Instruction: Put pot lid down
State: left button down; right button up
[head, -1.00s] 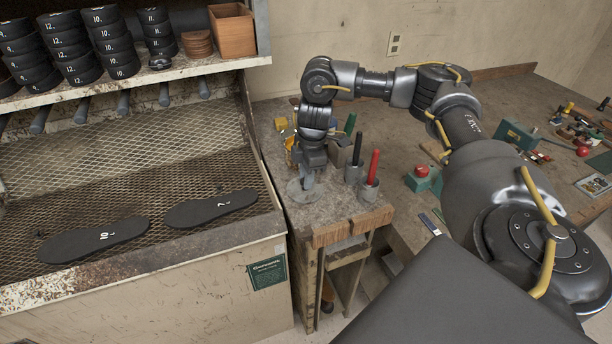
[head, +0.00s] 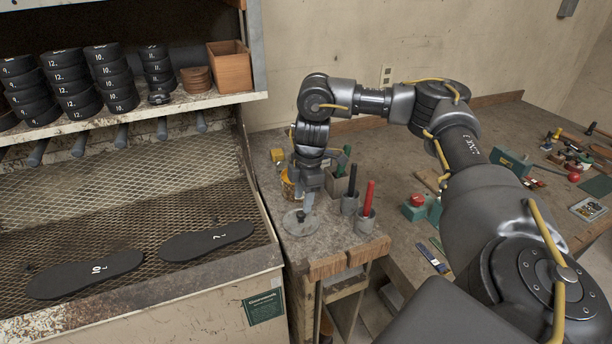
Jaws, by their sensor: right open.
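The pot lid (head: 297,224) is a round, greyish disc with a small knob. It lies flat on the left front part of the wooden workbench. My right gripper (head: 306,205) points down just above the lid, close to its knob. Its jaws are open, and I cannot tell whether a finger touches the knob. A yellow pot (head: 288,186) is partly hidden behind my right gripper. My left gripper is not in view.
Grey holders with a black handle (head: 352,180) and a red handle (head: 369,198) stand right of the lid. A teal box with a red button (head: 417,201) is further right. The mesh tray with two black soles (head: 207,240) lies left.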

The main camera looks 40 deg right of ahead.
notch_tip(320, 180, up, 8)
jog(key=shift+s+d+p, duration=0.2)
jog(key=shift+d+p, duration=0.1)
jog(key=shift+d, duration=0.1)
jog(key=shift+f, duration=0.1)
dwell(0.4)
